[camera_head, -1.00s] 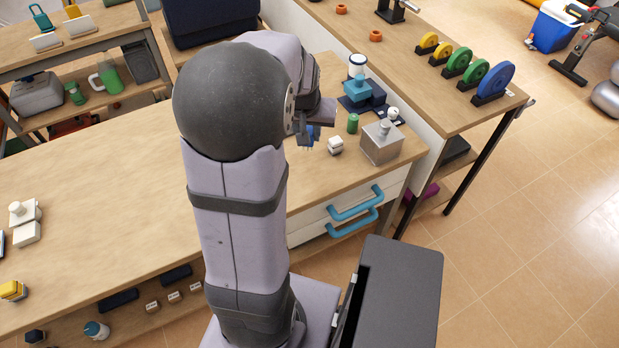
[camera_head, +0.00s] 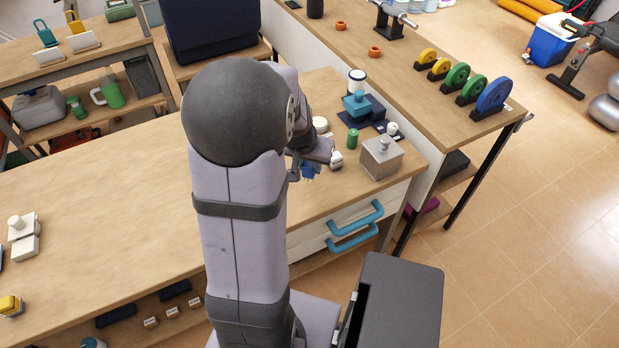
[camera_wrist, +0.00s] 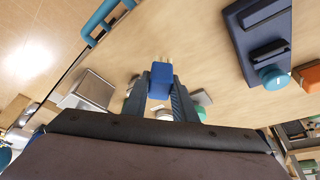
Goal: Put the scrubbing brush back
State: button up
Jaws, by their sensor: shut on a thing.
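My gripper (camera_wrist: 159,93) is shut on the scrubbing brush (camera_wrist: 160,74), a small blue block with pale yellowish bristles at its far end. The brush is held between the two dark fingers, over the wooden worktop (camera_wrist: 205,50). In the head view the blue brush (camera_head: 308,170) shows just below my wrist, near the drawer side of the worktop. My arm covers much of the gripper there. I cannot tell how far the brush is above the surface. No place for the brush can be made out for certain.
A grey metal box (camera_head: 381,157), a green cylinder (camera_head: 352,138) and a white block (camera_head: 337,160) stand right of the gripper. Blue drawer handles (camera_head: 355,228) jut out in front. The left worktop is largely clear.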

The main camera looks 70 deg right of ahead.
aim_at(309, 175)
jog(key=shift+f+b, duration=0.35)
jog(key=shift+f, duration=2.2)
jog(key=shift+f, duration=0.15)
jog(key=o, duration=1)
jog(key=shift+a+r, duration=0.1)
jog(key=shift+r, duration=0.6)
jog(key=p+v, duration=0.1)
jog(key=v, duration=1)
jog(key=shift+a, duration=0.15)
